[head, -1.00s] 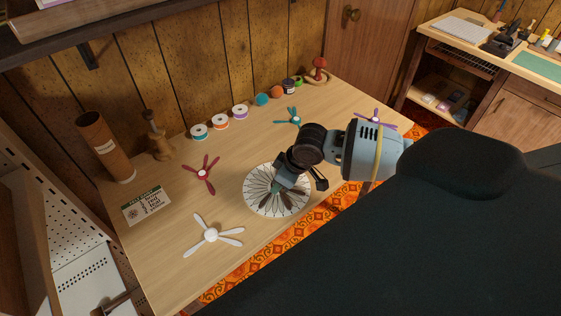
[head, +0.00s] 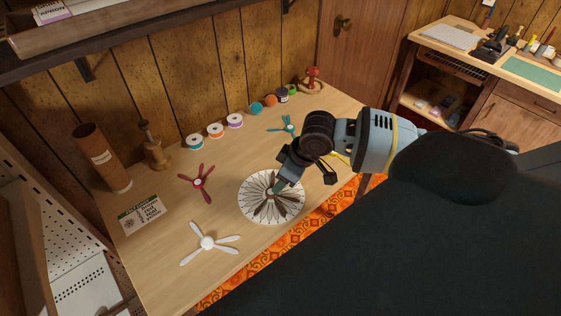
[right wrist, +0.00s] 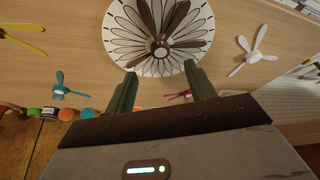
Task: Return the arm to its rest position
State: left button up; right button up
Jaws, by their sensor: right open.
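My right gripper (head: 279,186) comes in from the right of the head view and hangs above the round white disc (head: 250,212) with dark petal-shaped outlines. A dark brown propeller (head: 271,207) lies on the disc, partly hidden by the gripper in the head view. In the right wrist view the open fingers (right wrist: 160,76) stand apart with nothing between them. The brown propeller (right wrist: 160,50) lies on the disc (right wrist: 122,40) beyond the fingertips, apart from them. My left gripper is not in view.
A white propeller (head: 207,243), red propeller (head: 198,182), teal propeller (head: 288,126) and yellow propeller (head: 341,158) lie around the disc. Ribbon spools (head: 215,130), a cardboard tube (head: 101,157), a wooden stand (head: 153,147) and a card (head: 141,214) line the table's back and left.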

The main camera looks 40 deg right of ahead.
jog(key=shift+s+r, duration=0.15)
jog(key=shift+r, duration=0.1)
